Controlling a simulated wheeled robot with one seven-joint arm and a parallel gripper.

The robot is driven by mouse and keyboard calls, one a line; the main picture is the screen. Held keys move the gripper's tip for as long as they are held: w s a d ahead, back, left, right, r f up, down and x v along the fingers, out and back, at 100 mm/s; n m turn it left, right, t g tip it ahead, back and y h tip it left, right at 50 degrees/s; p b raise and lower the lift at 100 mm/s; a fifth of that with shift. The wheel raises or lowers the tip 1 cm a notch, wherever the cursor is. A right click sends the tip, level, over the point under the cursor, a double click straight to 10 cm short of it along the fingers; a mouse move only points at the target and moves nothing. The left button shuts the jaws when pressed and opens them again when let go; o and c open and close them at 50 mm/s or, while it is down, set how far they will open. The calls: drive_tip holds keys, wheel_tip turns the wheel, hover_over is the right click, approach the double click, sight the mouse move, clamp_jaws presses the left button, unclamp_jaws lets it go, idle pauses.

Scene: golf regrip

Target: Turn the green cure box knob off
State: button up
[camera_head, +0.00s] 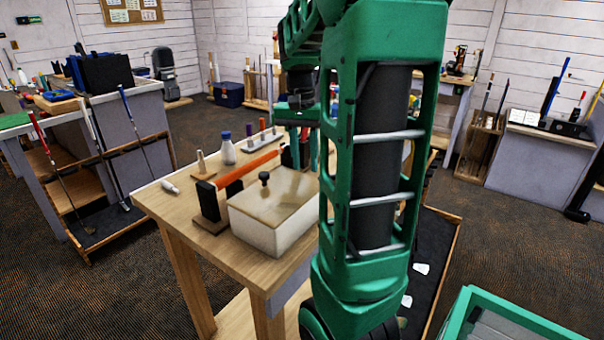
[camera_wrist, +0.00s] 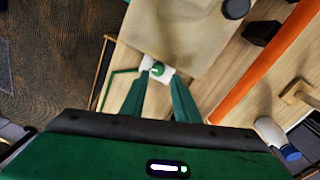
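The cure box is a cream box (camera_head: 258,232) with a black lid knob (camera_head: 264,177), standing on the wooden bench. In the wrist view its pale lid (camera_wrist: 180,30) fills the top middle. A small green knob (camera_wrist: 157,69) on a white mount sits at the box's near edge in that view. My gripper (camera_wrist: 161,79) has its two green fingers apart, with the green knob at the gap between their tips. Whether the fingertips touch the knob cannot be told. In the head view my arm hides the green knob and part of the box.
An orange shaft (camera_wrist: 262,65) lies beside the box, held by dark blocks. A white bottle with a blue cap (camera_head: 227,148) stands behind it on the bench. My arm passes close to the box's right side.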

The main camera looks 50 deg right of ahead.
drive_tip(key=r, duration=0.6)
drive_tip(key=shift+w+a, duration=0.15)
drive_tip(key=shift+w, duration=0.15)
drive_tip(key=shift+o, duration=0.6)
drive_tip(key=shift+o, duration=0.8)
drive_tip(key=f+m, duration=0.2)
drive_tip(key=f, duration=0.1)
drive_tip(key=s+f+m, duration=0.1)
drive_tip(key=f+m, duration=0.1)
drive_tip(key=f, duration=0.2)
drive_tip(key=f+m, duration=0.2)
drive_tip(key=f, duration=0.2)
drive_tip(key=shift+s+d+t, duration=0.2)
drive_tip(key=shift+d+t, duration=0.05)
drive_tip(key=shift+t, duration=0.15)
drive_tip(key=shift+c, duration=0.6)
drive_tip(key=shift+r, duration=0.1)
clamp_jaws()
